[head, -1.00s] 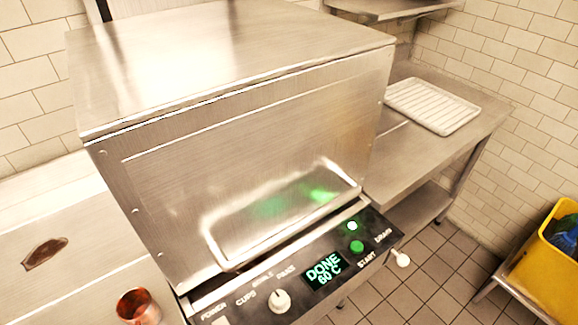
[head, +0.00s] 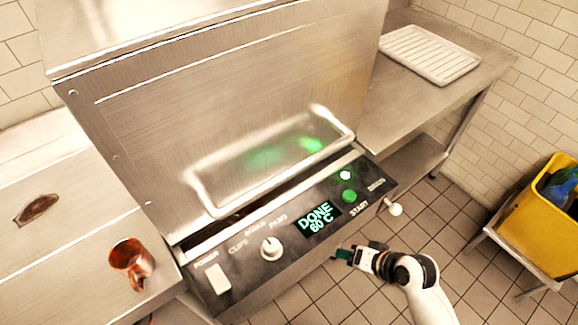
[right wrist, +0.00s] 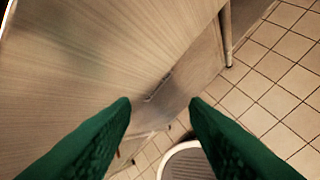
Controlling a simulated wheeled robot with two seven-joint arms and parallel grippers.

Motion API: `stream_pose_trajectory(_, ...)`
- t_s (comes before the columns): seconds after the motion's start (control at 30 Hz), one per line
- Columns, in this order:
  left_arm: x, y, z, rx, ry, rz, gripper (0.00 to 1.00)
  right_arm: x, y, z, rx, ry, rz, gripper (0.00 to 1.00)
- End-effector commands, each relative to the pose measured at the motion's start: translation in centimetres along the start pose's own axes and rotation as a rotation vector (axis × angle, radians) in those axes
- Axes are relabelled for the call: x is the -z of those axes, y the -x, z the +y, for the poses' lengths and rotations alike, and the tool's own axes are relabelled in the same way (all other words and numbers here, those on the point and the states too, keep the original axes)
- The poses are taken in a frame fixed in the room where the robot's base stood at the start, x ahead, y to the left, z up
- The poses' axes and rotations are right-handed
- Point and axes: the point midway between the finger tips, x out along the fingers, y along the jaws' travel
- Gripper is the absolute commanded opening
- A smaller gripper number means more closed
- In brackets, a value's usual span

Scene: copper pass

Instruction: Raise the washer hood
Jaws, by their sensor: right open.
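The washer hood (head: 200,110) is a large brushed-steel box in the middle of the head view. It sits down over the machine, just above the control panel (head: 250,262). A long loop-shaped bar handle (head: 262,188) runs across its lower front. The panel display reads DONE 60 C. My right gripper (head: 340,254) is low in front of the panel, to the right of the knob, below and apart from the handle. In the right wrist view its green fingers (right wrist: 160,103) are spread with nothing between them. My left gripper is not in view.
A white ribbed rack (head: 430,55) lies on the right counter. A yellow bin (head: 540,215) stands at the far right. The tiled floor (head: 450,230) between is clear.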

Motion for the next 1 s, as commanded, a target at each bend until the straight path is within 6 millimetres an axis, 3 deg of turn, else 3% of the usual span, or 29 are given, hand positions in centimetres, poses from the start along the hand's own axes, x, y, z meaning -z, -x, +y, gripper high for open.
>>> stream_pose_trajectory(0.2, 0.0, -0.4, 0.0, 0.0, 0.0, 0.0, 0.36, -2.3, 6.1, 6.9, -0.168, 0.003, -0.014, 0.41)
stream_pose_trajectory(0.5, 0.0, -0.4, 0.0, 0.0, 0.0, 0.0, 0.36, -8.5, 10.1, 14.1, -0.567, -0.331, 0.01, 0.41)
stream_pose_trajectory(0.63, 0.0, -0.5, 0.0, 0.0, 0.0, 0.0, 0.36, -10.4, 12.0, 16.0, -0.69, -0.444, 0.048, 0.41)
stream_pose_trajectory(0.8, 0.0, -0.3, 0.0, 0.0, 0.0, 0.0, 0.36, -11.3, 12.6, 17.1, -0.747, -0.501, 0.071, 0.41)
stream_pose_trajectory(1.0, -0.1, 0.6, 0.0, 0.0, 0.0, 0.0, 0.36, -11.7, 10.7, 19.2, -0.75, -0.501, 0.072, 0.41)
